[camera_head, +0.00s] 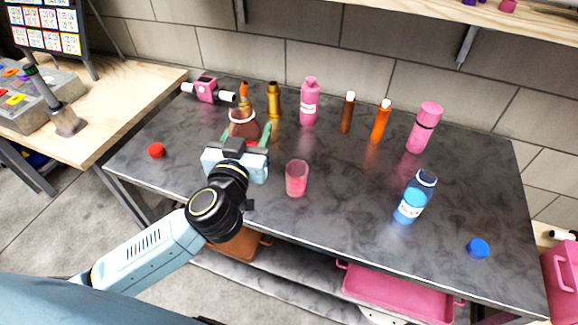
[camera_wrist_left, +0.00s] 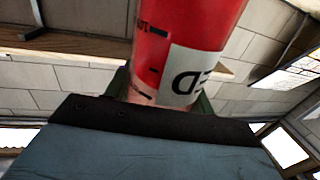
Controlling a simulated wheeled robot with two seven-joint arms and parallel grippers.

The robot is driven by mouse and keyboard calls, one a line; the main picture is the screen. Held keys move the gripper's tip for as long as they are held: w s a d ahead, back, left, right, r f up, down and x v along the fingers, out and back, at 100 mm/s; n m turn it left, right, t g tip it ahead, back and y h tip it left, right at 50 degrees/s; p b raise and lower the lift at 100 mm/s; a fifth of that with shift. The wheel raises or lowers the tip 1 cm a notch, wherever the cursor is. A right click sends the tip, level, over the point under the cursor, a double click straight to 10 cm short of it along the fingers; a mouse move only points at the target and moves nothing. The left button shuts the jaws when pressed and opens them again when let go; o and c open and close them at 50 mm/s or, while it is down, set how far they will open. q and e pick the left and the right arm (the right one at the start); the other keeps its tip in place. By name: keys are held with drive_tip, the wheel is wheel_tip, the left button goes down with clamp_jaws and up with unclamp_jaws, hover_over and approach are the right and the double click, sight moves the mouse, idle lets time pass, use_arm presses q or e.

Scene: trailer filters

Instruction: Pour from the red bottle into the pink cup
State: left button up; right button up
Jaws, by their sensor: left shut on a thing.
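The red bottle (camera_wrist_left: 190,25) fills the upper middle of the left wrist view, with a white label on its side. My left gripper (camera_head: 246,135) is shut on it above the left part of the table; in the head view the gripper hides most of the bottle. The pink cup (camera_head: 296,178) stands upright on the table, a little right of and nearer than the gripper, apart from it. Its inside looks pinkish-red; whether that is liquid, I cannot tell. A red cap (camera_head: 156,151) lies on the table at the left. My right gripper is not in view.
Behind stand a gold bottle (camera_head: 274,101), a pink bottle (camera_head: 309,102), brown (camera_head: 347,113) and orange (camera_head: 380,122) slim bottles, and a pink flask (camera_head: 424,128). A blue bottle (camera_head: 415,197) and blue cap (camera_head: 478,248) are right. The table (camera_head: 345,210) is clear around the cup.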

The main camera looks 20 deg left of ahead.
use_arm(q)
drive_tip(key=w+a+f+n+g+y+p, duration=0.1)
drive_tip(key=w+a+f+n+g+y, duration=0.2)
drive_tip(key=w+a+n+y, duration=0.4)
drive_tip(key=s+d+f+g+y+p, duration=0.1)
drive_tip(key=d+f, duration=0.3)
drive_tip(key=f, duration=0.7)
drive_tip(key=shift+s+f+y, duration=0.25)
drive_tip(key=shift+s+y, duration=0.25)
drive_tip(key=shift+y, duration=0.2)
drive_tip(key=shift+d+m, duration=0.1)
drive_tip(key=shift+m, duration=0.4)
